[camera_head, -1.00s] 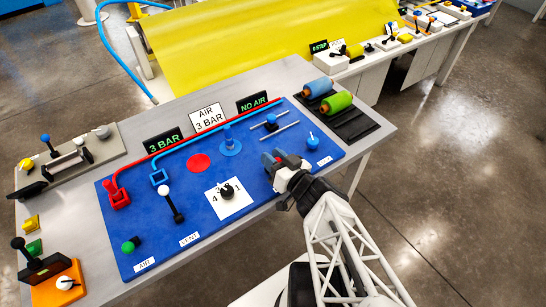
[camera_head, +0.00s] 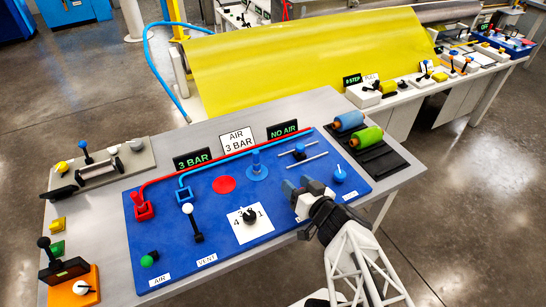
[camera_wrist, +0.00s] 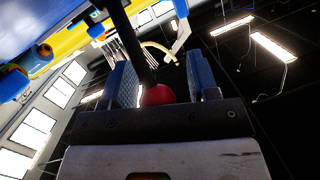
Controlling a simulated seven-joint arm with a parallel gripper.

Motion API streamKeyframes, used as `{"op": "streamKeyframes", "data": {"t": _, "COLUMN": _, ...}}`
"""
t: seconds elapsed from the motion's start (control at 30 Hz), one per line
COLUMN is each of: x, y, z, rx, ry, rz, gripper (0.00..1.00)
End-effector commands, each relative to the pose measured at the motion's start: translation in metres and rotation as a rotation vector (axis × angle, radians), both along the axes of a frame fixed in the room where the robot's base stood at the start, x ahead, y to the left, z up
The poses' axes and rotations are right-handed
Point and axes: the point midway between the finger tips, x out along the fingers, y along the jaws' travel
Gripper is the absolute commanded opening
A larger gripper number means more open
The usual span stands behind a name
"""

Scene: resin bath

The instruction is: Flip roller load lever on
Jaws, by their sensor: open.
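My gripper (camera_head: 297,186) is open over the front right part of the blue panel (camera_head: 290,226), with blue pads on its fingers. In the wrist view my gripper (camera_wrist: 166,88) has a red ball knob (camera_wrist: 158,95) on a black rod (camera_wrist: 141,45) between its fingers. The knob sits low between them, and I cannot tell whether a finger touches it. This red-knobbed lever is hidden behind my gripper in the head view. Its label is also hidden, so I cannot confirm it is the roller load lever.
A blue knob (camera_head: 339,174) stands just right of my gripper, and a black dial (camera_head: 250,216) on a white plate is to the left. A white-knobbed lever (camera_head: 193,222) and a green knob (camera_head: 148,260) are further left. Blue and green rollers (camera_head: 362,138) lie at the right.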

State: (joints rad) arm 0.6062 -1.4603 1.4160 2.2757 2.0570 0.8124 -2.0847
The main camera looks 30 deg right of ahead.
Motion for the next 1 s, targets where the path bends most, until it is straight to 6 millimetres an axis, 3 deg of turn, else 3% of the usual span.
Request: {"op": "streamKeyframes", "data": {"t": 1.0, "x": 0.03, "y": 0.0, "z": 0.0, "rx": -0.002, "ry": 0.382, "rz": 0.002, "gripper": 0.54}}
